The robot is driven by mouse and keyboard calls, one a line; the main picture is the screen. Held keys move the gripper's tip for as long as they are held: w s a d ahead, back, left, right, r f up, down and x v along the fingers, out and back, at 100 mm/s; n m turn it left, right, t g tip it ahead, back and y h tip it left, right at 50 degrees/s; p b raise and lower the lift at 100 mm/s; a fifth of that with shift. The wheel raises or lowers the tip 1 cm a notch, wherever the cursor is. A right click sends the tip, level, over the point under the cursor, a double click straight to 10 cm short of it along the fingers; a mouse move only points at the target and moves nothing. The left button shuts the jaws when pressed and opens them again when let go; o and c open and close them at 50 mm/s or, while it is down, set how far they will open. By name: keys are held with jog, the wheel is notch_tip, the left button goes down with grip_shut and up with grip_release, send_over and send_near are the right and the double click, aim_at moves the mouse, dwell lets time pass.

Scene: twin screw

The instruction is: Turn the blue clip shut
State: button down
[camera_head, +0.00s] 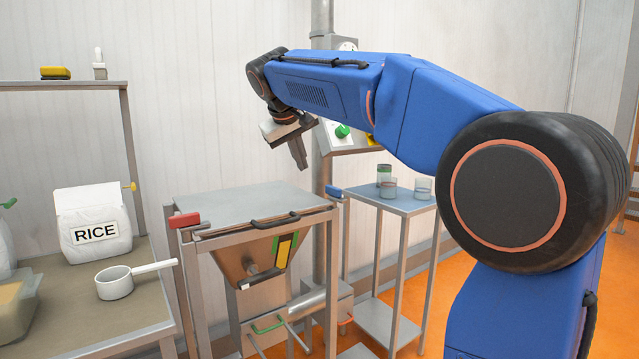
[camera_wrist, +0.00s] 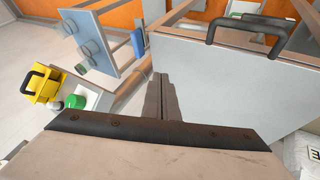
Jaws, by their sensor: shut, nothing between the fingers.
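The blue clip (camera_head: 335,191) is at the right edge of the hopper's grey lid (camera_head: 240,203). In the wrist view the blue clip (camera_wrist: 138,43) shows beside the lid's left edge (camera_wrist: 200,75), beyond my fingertips and to their left. My gripper (camera_head: 302,164) hangs above the lid's right back area, apart from the clip, with its fingers pointing down. In the wrist view my gripper (camera_wrist: 160,78) has its fingers together, with nothing between them. I cannot tell how far the clip is turned.
A red clip (camera_head: 185,219) is at the lid's left side, and a black handle (camera_head: 275,221) is at its front. A side table (camera_head: 400,203) with several cups stands at right. A control box with a green button (camera_head: 342,131) is behind my gripper. A rice bag (camera_head: 92,225) stands left.

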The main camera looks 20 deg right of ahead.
aim_at(335, 194)
jog(key=x, duration=1)
jog(key=shift+d+f, duration=0.1)
jog(key=shift+w+d, duration=0.2)
jog(key=shift+d, duration=0.9)
jog(key=shift+w+d, duration=0.2)
jog(key=shift+d, duration=0.6)
